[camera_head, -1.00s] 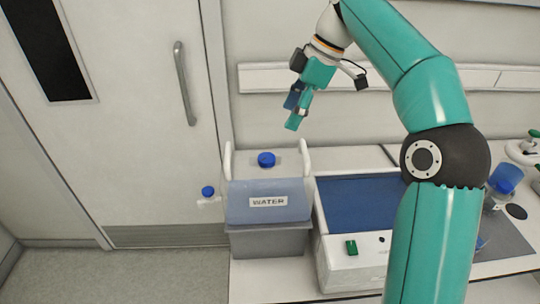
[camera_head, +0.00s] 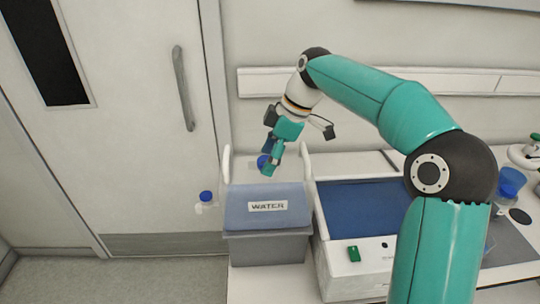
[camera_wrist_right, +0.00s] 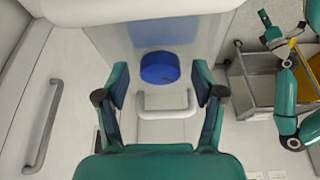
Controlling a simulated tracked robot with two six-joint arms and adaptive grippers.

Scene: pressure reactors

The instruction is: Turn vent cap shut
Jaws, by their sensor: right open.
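The water container (camera_head: 268,222) is a translucent blue-grey tank with a WATER label and white side handles. Its blue vent cap (camera_head: 262,161) is on top and partly hidden behind my right gripper (camera_head: 269,166) in the head view. In the right wrist view, the round cap (camera_wrist_right: 160,67) lies ahead, centred between the two spread fingers of my right gripper (camera_wrist_right: 161,80). The right gripper is open and empty. Whether it touches the cap cannot be told. A teal arm at the right of the wrist view, seemingly my left, ends in a small gripper (camera_wrist_right: 268,27) whose jaws are unclear.
A blue-capped spout (camera_head: 206,197) sticks out left of the container, which stands on a grey box (camera_head: 270,247). A white device with a dark blue top (camera_head: 358,211) stands to the right. A door with a handle (camera_head: 184,90) is at left. A trolley (camera_wrist_right: 262,92) shows in the wrist view.

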